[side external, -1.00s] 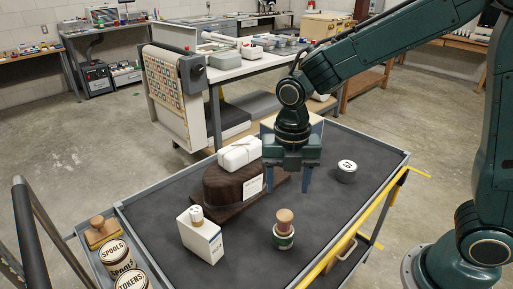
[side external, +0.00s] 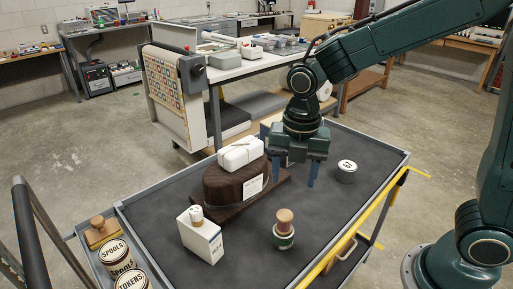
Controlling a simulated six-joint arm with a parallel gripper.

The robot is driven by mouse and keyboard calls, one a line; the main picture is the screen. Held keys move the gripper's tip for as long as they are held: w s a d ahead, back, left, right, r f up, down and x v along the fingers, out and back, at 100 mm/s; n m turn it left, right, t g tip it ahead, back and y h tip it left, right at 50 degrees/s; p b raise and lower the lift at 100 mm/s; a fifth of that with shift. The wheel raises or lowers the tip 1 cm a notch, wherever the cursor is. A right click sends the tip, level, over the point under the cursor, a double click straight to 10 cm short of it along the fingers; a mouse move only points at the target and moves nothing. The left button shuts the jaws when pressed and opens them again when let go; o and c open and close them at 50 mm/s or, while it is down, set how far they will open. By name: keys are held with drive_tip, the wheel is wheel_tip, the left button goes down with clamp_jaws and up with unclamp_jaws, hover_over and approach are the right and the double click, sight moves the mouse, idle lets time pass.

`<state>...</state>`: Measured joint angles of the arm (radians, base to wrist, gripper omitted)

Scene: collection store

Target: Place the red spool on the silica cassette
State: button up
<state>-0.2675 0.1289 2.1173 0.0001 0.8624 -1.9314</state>
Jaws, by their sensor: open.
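A reddish spool with pale pinkish-tan ends (side external: 285,221) stands upright on a round green-and-white container (side external: 284,239), at the front middle of the cart top. No readable label picks out the silica cassette; a short grey-green canister with a white, dark-marked top (side external: 346,172) stands at the right and may be it, but I cannot tell. My gripper (side external: 298,174) is open, pointing down, with nothing seen between its fingers. It hangs above the cart, behind the spool and left of the canister, apart from both.
A dark wooden block (side external: 222,189) on a base carries a white wrapped package (side external: 240,154), close left of my gripper. A white box (side external: 201,238) with a small pale spool on top stands front left. The dark mat (side external: 335,215) is clear at right.

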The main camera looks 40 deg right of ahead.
drive_tip(key=s+d+r+m+t, duration=0.1)
drive_tip(key=s+d+r+m, duration=0.2)
drive_tip(key=s+m, duration=0.2)
drive_tip(key=s+d+r+m+t, duration=0.2)
drive_tip(key=s+m, duration=0.3)
drive_tip(key=m, duration=0.6)
drive_tip(key=s+d+r+m+t, duration=0.2)
drive_tip(key=s+d+r+m, duration=0.2)
drive_tip(key=m, duration=0.5)
drive_tip(key=shift+s+r, duration=0.35)
drive_tip(key=shift+s, duration=0.35)
